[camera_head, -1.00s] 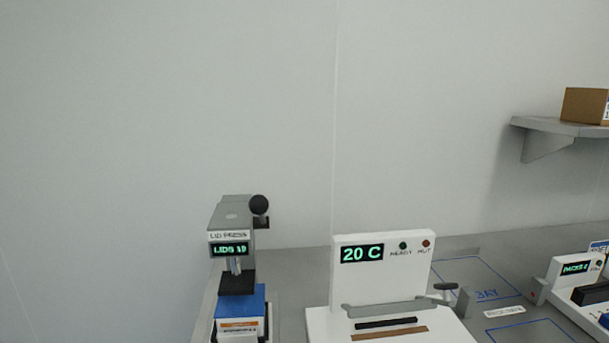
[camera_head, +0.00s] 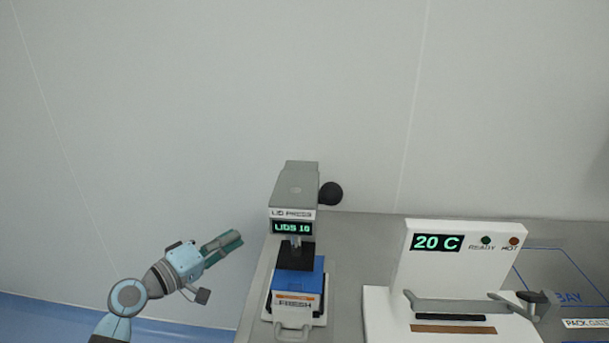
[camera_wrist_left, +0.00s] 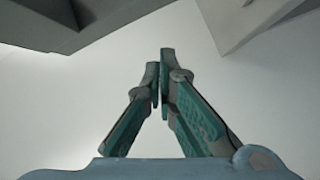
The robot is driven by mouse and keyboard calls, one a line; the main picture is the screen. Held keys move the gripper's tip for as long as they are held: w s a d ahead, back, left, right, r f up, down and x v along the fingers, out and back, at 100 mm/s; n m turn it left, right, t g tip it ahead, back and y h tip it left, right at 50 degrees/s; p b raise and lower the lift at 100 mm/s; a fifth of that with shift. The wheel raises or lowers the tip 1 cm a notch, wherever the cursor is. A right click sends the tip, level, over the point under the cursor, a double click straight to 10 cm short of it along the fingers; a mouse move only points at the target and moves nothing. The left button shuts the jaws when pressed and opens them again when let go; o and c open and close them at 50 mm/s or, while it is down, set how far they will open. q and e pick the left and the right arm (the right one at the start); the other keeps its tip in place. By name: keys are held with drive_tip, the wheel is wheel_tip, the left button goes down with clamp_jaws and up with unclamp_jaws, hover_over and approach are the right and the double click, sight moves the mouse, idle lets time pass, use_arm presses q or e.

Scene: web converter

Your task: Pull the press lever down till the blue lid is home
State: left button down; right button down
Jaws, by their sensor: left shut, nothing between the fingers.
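The lid press (camera_head: 295,185) stands on the bench in the head view, with a green display. Its lever shows as a black ball knob (camera_head: 331,193) on the right side of the press head. The blue lid (camera_head: 298,283) lies on a labelled pack under the black press pad (camera_head: 295,257). The gap between pad and lid is too small to judge. My left gripper (camera_head: 238,238) is left of the press, apart from it, shut and empty. In the left wrist view its fingertips (camera_wrist_left: 160,75) meet. My right gripper is not in view.
A white sealer (camera_head: 455,250) reading 20 C, with a grey bar and handle (camera_head: 535,300), stands right of the press. A marked bay (camera_head: 565,297) lies beyond it. Left of the press is open space down to the blue floor (camera_head: 50,315).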

sight(328, 196)
use_arm(q)
drive_tip(key=s+d+r+m+g+h, duration=0.2)
drive_tip(key=s+d+r+m+h, duration=0.15)
drive_tip(key=r, duration=0.45)
drive_tip(key=s+d+r+m+g+h+p, duration=0.1)
drive_tip(key=s+d+r+m+g+h, duration=0.15)
drive_tip(key=s+r, duration=0.4)
drive_tip(key=s+d+r+m+g+h, duration=0.1)
drive_tip(key=s+d+r+m+h, duration=0.2)
drive_tip(key=r, duration=0.7)
drive_tip(key=w+d+r+n+p, duration=0.1)
drive_tip(key=w+d+r+p, duration=0.25)
drive_tip(key=d, duration=0.45)
drive_tip(key=shift+h, duration=0.3)
drive_tip(key=s+f, duration=0.1)
drive_tip(key=s+f+p, duration=0.1)
drive_tip(key=f, duration=0.1)
drive_tip(key=shift+s+d+f, duration=0.2)
drive_tip(key=shift+s+d, duration=0.1)
drive_tip(key=shift+d, duration=0.1)
